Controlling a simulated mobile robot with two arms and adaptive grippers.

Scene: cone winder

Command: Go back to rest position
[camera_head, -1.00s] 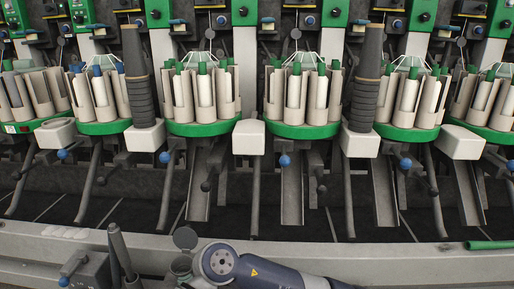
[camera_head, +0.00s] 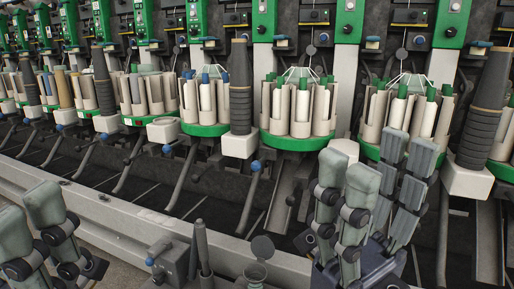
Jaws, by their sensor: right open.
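My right gripper (camera_head: 378,160) is raised at the lower right, in front of the cone winder. Its fingers stand up and spread apart, with no object between them. My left gripper (camera_head: 28,222) is at the lower left corner, cut off by the picture edges. Its dark joints and grey-green fingers show, but its opening is not clear. The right fingers cover part of a green bobbin magazine (camera_head: 378,152) behind them. I cannot tell the gap between them.
Green round magazines with pale tubes (camera_head: 301,135) line the machine. Dark yarn cones (camera_head: 240,85) and white boxes (camera_head: 238,145) stand between them. A grey rail (camera_head: 125,205) runs along the front. A dark rod (camera_head: 202,250) and a round disc (camera_head: 263,248) rise near my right gripper.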

